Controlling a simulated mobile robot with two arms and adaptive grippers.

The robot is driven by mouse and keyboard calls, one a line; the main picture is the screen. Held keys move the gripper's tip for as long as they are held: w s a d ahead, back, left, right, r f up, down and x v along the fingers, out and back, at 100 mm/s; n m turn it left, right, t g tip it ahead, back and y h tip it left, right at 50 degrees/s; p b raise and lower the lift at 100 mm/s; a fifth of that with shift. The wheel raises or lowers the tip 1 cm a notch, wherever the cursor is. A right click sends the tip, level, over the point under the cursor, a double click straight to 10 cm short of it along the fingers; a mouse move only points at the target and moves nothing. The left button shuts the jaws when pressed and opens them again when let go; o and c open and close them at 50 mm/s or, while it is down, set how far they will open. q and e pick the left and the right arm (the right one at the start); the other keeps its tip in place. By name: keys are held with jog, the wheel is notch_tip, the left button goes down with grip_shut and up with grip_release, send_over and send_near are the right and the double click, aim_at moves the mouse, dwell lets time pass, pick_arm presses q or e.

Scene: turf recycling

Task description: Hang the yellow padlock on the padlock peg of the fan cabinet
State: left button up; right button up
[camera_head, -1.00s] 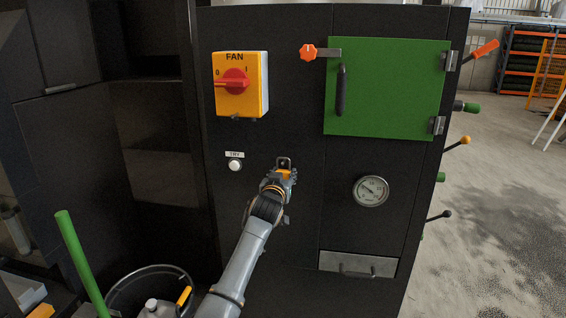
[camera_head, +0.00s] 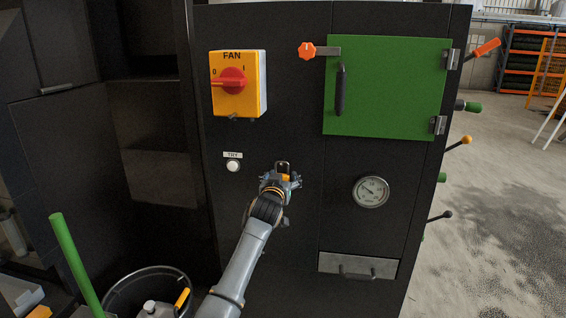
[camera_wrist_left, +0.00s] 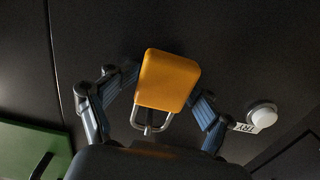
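The yellow padlock (camera_head: 286,178) is against the black front of the fan cabinet (camera_head: 300,225), upright with its metal shackle up. In the left wrist view, which is upside down, its yellow body (camera_wrist_left: 168,80) is in the middle and its shackle points down the picture. A small grey pin-like part shows inside the shackle and looks like the peg; the contact is hard to make out. My left gripper (camera_head: 281,182) is open, its blue-padded fingers spread on either side of the padlock body (camera_wrist_left: 170,92). My right gripper is in neither view.
The yellow FAN switch box (camera_head: 256,85) with a red knob is above left. A white TRY button (camera_head: 233,166) is left of my gripper. A green door (camera_head: 395,90) and a round gauge (camera_head: 370,191) are to the right. A dark bin (camera_head: 120,289) stands below left.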

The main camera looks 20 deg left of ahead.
pick_arm(q)
jog(key=shift+s+f, duration=0.1)
jog(key=shift+s, duration=0.05)
jog(key=f+v, duration=0.1)
jog(key=v, duration=1.1)
jog(key=s+d+f+m+g+h, duration=0.1)
jog(key=s+d+f+g, duration=0.15)
jog(key=f, duration=1.05)
jog(key=s+d+f+m+g+h, duration=0.1)
jog(key=s+f+g, duration=0.15)
jog(key=f, duration=0.95)
jog(key=s+d+f+m+g+h, duration=0.1)
jog(key=s+f, duration=0.3)
jog(key=f, duration=0.9)
jog(key=s+d+f+m+g, duration=0.1)
jog(key=s+f+g, duration=0.1)
jog(key=s+f, duration=0.65)
jog(key=s+d+f+g, duration=0.2)
jog(key=s+f, duration=0.6)
jog(key=f, duration=0.2)
jog(key=s+f+g, duration=0.3)
jog(key=s+f, duration=0.3)
jog(key=s, duration=1.2)
jog(key=s+f+m+g+h, duration=0.1)
jog(key=s+f+g, duration=0.2)
jog(key=s, duration=1.5)
notch_tip(320, 180, down, 4)
jog(key=shift+d+f, duration=0.25)
jog(key=shift+d, duration=0.15)
jog(key=shift+w, duration=0.1)
